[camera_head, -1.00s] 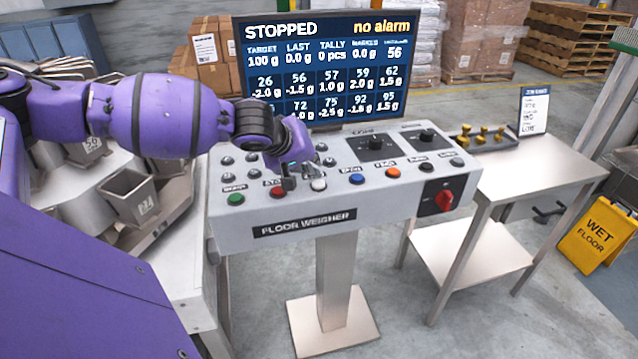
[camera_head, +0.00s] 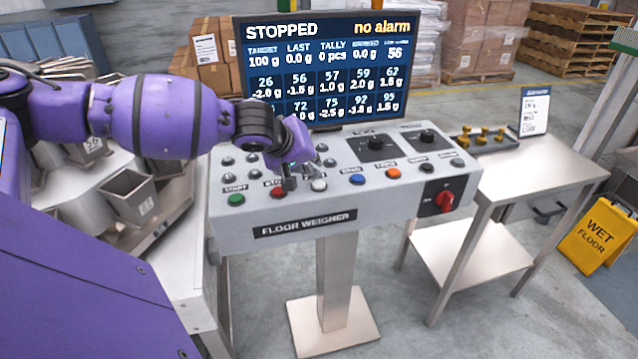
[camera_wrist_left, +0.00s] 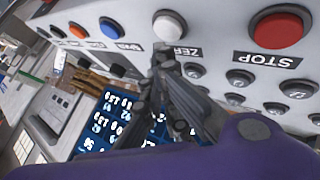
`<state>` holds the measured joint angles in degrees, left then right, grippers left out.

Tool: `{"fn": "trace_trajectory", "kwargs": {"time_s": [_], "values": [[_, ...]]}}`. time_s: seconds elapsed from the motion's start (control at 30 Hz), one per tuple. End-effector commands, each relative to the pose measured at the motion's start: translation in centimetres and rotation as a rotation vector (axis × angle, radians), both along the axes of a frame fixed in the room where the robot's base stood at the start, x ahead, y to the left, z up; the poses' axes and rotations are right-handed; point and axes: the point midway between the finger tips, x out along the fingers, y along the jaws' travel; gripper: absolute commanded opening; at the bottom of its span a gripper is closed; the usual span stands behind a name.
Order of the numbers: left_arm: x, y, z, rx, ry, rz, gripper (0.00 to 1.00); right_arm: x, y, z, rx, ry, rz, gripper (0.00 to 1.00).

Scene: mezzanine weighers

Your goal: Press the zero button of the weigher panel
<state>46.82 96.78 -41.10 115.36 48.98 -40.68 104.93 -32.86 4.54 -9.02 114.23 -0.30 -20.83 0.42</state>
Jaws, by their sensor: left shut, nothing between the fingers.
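The weigher panel (camera_head: 400,199) is a grey console on a post, labelled FLOOR WEIGHER. Its zero button, a white round cap (camera_head: 319,185), sits in the front row between the red stop button (camera_head: 278,193) and a blue button (camera_head: 357,180). In the left wrist view the white zero button (camera_wrist_left: 170,25) shows above its ZERO label, beside the red STOP button (camera_wrist_left: 278,28). My left gripper (camera_head: 303,178) is shut and empty, just behind and left of the zero button. In the wrist view its fingertips (camera_wrist_left: 162,52) lie close to the ZERO label; contact cannot be told. My right gripper is not in view.
A screen (camera_head: 325,65) behind the panel reads STOPPED and no alarm. Green (camera_head: 236,199), orange (camera_head: 393,173) and black buttons share the front row. A red rotary switch (camera_head: 444,200) is on the panel front. A steel table (camera_head: 520,172) stands at right.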

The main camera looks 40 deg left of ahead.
Motion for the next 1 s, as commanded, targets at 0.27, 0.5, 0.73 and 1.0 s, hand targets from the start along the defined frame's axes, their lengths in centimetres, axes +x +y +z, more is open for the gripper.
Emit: {"fn": "trace_trajectory", "kwargs": {"time_s": [0.27,0.5,0.73,1.0], "values": [[0.0,0.0,-0.2,-0.001,0.001,-0.001,0.0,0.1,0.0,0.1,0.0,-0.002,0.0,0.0],[0.0,0.0,-0.8,-0.001,-0.001,0.0,0.0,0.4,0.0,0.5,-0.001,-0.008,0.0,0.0],[0.0,0.0,-0.9,0.0,0.0,0.0,0.0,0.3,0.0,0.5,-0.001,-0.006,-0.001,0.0],[0.0,0.0,-1.0,0.0,0.0,0.0,0.0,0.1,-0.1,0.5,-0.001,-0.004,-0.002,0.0]]}}
